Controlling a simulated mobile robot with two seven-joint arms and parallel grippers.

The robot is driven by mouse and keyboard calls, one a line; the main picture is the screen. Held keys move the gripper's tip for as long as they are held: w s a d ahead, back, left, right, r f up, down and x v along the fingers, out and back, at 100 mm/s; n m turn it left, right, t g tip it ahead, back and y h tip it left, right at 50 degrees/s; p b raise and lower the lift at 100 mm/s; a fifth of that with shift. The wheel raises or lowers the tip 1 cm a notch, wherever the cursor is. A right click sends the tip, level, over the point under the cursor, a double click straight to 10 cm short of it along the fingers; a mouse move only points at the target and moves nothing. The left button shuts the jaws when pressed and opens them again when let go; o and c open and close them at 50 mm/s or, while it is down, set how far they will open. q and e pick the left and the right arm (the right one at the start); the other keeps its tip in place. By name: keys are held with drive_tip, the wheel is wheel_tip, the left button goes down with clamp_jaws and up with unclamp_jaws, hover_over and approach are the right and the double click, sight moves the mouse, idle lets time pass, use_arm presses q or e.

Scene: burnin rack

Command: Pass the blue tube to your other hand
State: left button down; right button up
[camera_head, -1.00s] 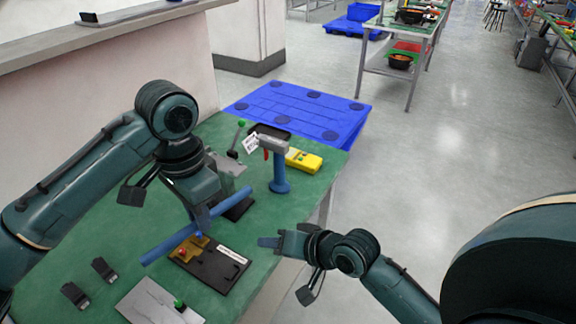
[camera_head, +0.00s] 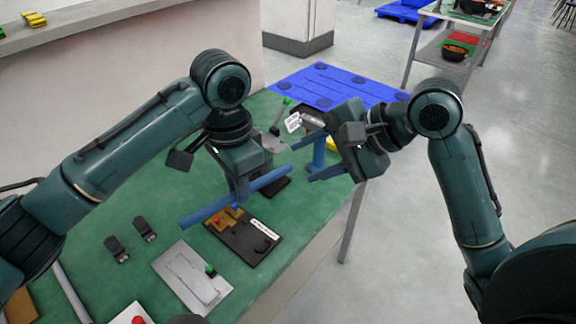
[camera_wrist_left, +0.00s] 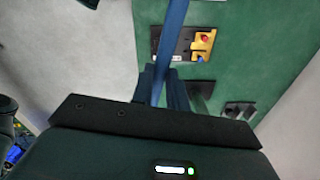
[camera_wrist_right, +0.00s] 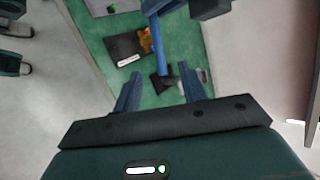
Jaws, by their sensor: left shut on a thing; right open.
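The blue tube (camera_head: 212,208) is held above the green bench by my left gripper (camera_head: 243,194), which is shut on it near the middle. The tube slopes up toward the right in the head view and runs away from the jaws in the left wrist view (camera_wrist_left: 172,40). My right gripper (camera_head: 302,161) is open and empty, with its fingers pointing left toward the tube's right end. In the right wrist view the tube (camera_wrist_right: 158,40) lies ahead of and between the open fingers (camera_wrist_right: 160,92), apart from them as far as I can tell.
A black fixture plate (camera_head: 252,250) with a yellow block and a grey plate (camera_head: 190,276) lie on the green bench (camera_head: 150,205). A blue pallet (camera_head: 330,84) is on the floor beyond.

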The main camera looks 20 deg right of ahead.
sight(273, 175)
drive_tip(key=x, duration=0.8)
drive_tip(key=shift+c, duration=0.5)
clamp_jaws()
use_arm(q)
drive_tip(key=c, duration=1.3)
unclamp_jaws()
drive_tip(key=shift+r, duration=0.1)
wheel_tip(273, 175, up, 12)
